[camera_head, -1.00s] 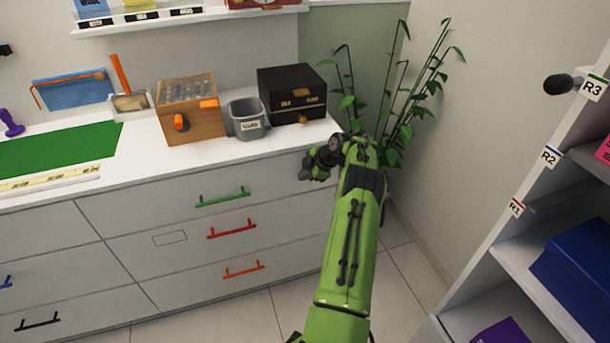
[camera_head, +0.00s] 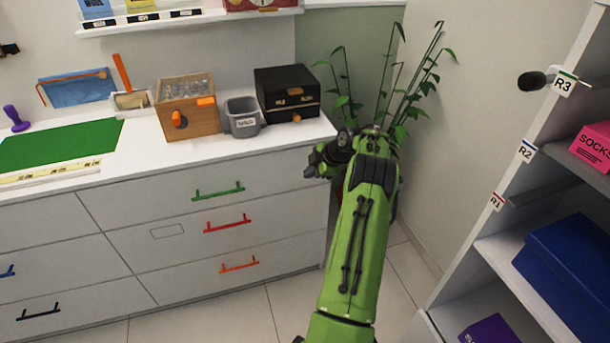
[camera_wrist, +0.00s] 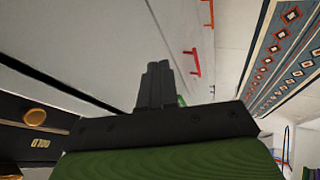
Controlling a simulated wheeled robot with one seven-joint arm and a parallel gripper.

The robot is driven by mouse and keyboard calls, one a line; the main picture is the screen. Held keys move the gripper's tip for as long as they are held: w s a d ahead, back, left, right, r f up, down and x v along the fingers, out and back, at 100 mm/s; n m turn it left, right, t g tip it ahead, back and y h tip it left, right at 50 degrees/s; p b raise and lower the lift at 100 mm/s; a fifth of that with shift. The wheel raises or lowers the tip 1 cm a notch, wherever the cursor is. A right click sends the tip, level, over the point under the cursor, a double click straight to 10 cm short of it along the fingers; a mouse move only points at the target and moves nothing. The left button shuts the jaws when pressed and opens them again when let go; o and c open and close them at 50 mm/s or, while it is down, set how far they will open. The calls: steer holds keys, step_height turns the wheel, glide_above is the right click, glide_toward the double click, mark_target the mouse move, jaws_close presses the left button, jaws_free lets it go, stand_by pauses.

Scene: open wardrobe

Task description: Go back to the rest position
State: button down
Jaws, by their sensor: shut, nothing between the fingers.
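My green arm reaches up the middle of the head view and bends left near its top. My gripper (camera_head: 318,163) is at the arm's dark end, beside the right end of the white dresser (camera_head: 150,232), and looks small and dark there. In the wrist view my gripper's fingers (camera_wrist: 158,85) are together, with nothing between them. The dresser's drawer fronts, with red and orange handles, show behind them in that view.
On the dresser stand a black box (camera_head: 287,92), a grey bin (camera_head: 242,117) and a wooden box (camera_head: 188,107). A plant (camera_head: 400,95) is in the corner behind my arm. A shelf unit with a blue box (camera_head: 575,262) stands at right. Floor between is clear.

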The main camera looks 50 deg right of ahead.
steer(key=v, duration=0.4)
steer(key=shift+s+r+p, duration=0.15)
steer(key=shift+p, duration=0.25)
